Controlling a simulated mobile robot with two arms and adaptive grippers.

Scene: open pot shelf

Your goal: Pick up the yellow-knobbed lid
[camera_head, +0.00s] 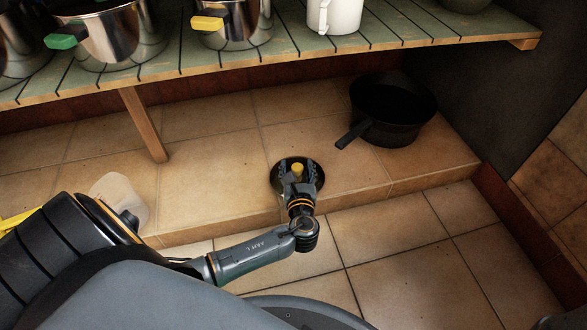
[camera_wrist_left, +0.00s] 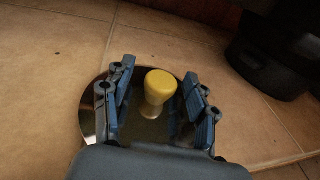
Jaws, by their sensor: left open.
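The yellow-knobbed lid (camera_head: 316,172) lies on the tiled step below the shelf. It is round, dark and shiny. Its yellow knob (camera_head: 298,168) stands up in the middle. In the left wrist view the knob (camera_wrist_left: 160,87) is between the two open blue-grey fingers, with a gap on each side. My left gripper (camera_head: 297,174) is open, over the lid, and hides its near part. In the left wrist view the gripper (camera_wrist_left: 158,103) also covers the lid's near edge. I cannot tell whether the fingertips touch the lid. My right gripper is not in view.
A black pan (camera_head: 393,108) stands on the step to the right, its handle pointing toward the lid. The slatted green shelf (camera_head: 290,50) above bears steel pots with green and yellow handles and a white pot (camera_head: 337,14). A wooden leg (camera_head: 144,124) stands at left. The step around the lid is clear.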

